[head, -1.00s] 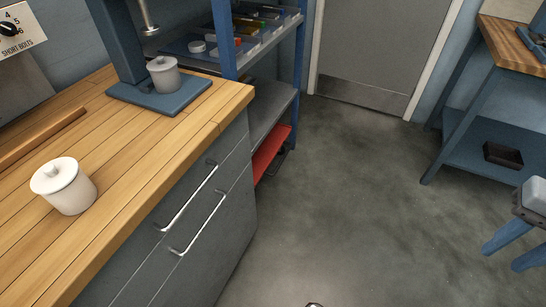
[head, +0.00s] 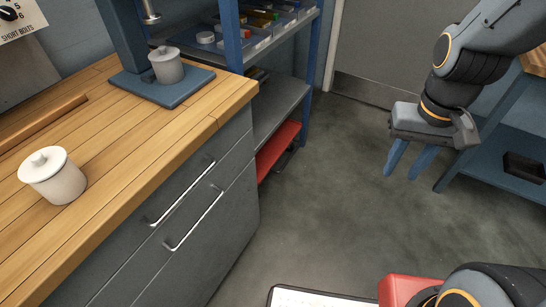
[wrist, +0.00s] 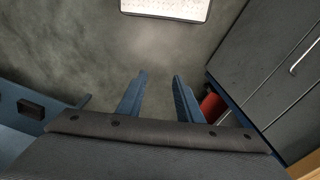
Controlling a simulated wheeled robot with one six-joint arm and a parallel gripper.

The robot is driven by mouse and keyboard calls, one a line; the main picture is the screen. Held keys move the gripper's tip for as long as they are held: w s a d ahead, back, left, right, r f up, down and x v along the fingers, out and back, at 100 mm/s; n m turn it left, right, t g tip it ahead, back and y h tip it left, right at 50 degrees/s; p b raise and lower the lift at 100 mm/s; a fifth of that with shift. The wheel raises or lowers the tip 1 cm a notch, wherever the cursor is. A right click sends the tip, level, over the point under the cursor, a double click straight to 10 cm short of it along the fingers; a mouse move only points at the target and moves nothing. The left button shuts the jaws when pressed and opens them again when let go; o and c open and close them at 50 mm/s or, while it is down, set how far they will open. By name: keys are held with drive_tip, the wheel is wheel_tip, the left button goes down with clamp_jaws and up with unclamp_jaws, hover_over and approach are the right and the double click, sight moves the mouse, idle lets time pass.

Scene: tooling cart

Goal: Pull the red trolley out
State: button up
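The red trolley (head: 279,150) sits low under the blue shelf rack, just past the end of the grey cabinet. Only its red side or edge shows in the head view; the rest is hidden under the lower shelf and behind the cabinet. A red patch of it also shows in the wrist view (wrist: 211,107), right of the fingers and partly hidden by one. My gripper (head: 402,175) is over the open floor to the right of the trolley, apart from it. Its two blue fingers point down, spread and empty, also in the wrist view (wrist: 160,78).
The grey cabinet (head: 215,240) with bar handles and a wooden top stands at left. White jars (head: 52,176) are on top. The blue rack (head: 312,70) holds bins above. A blue bench (head: 500,150) stands at right, a door (head: 385,50) behind. The floor between is clear.

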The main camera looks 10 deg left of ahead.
drive_tip(key=w+a+f+m+t+y+b, duration=0.1)
drive_tip(key=w+a+f+m+t+b, duration=0.2)
drive_tip(key=w+f+b, duration=1.15)
drive_tip(key=w+a+f+m+t+y+b, duration=0.1)
drive_tip(key=w+a+f+t+b, duration=0.35)
drive_tip(key=w+f, duration=1.65)
drive_tip(key=m+t+y+b, duration=0.2)
drive_tip(key=t+y+b, duration=0.15)
drive_tip(key=b, duration=0.95)
approach(291, 155)
drive_tip(key=w+d+r+g, duration=0.1)
drive_tip(key=w+d+r, duration=0.1)
drive_tip(key=d+r, duration=0.75)
drive_tip(key=a+f+m+y+b, duration=0.1)
drive_tip(key=a+f+y+b, duration=0.65)
drive_tip(key=f, duration=0.65)
drive_tip(key=shift+t+h, duration=0.3)
drive_tip(key=shift+h, duration=0.3)
drive_tip(key=shift+r+b+x, duration=0.1)
drive_tip(key=shift+b+x, duration=1.15)
drive_tip(key=shift+x, duration=0.85)
drive_tip(key=shift+r+b+x, duration=0.15)
drive_tip(key=shift+b+x, duration=1.05)
drive_tip(key=shift+x, duration=0.85)
drive_tip(key=shift+w, duration=0.1)
clamp_jaws()
